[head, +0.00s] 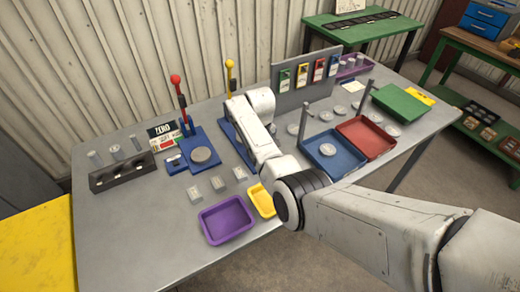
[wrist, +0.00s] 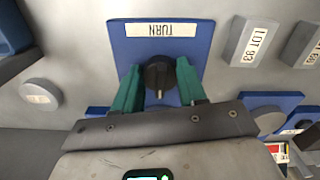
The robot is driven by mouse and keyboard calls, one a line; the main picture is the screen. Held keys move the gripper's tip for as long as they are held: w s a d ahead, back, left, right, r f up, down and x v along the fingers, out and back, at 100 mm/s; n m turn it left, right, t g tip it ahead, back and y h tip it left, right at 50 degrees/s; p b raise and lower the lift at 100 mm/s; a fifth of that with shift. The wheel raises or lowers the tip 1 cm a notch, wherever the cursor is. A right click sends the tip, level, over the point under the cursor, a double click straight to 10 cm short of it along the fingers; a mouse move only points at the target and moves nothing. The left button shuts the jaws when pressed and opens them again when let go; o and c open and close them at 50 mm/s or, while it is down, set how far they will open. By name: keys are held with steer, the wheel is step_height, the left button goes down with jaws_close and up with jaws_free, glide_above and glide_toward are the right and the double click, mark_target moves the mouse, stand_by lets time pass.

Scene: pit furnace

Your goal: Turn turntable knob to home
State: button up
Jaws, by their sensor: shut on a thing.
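The turntable knob (wrist: 158,74) is a dark round knob on a blue plate (wrist: 120,35) with a white TURN label (wrist: 160,30), which reads upside down in the wrist view. A pale pointer mark on the knob points toward the bottom of that view. My gripper (wrist: 157,80) has its green fingers on either side of the knob, shut on it. In the head view my arm covers the knob and the gripper; only part of a blue plate (head: 229,133) shows beside the arm. Any home mark cannot be made out.
Near the arm stand a yellow-knobbed lever (head: 230,65), a red-knobbed lever (head: 176,80), and a grey panel (head: 300,97) with coloured tags. A blue tray (head: 318,170), a red tray (head: 365,150) and a purple tray (head: 227,235) sit on the table. The front left table surface is clear.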

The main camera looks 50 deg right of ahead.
steer(key=shift+w+r+n, duration=0.1)
steer(key=shift+n, duration=0.4)
steer(key=o, duration=1.1)
steer(key=shift+c, duration=0.2)
step_height(320, 180, up, 11)
steer(key=shift+b, duration=0.4)
steer(key=shift+f, duration=0.2)
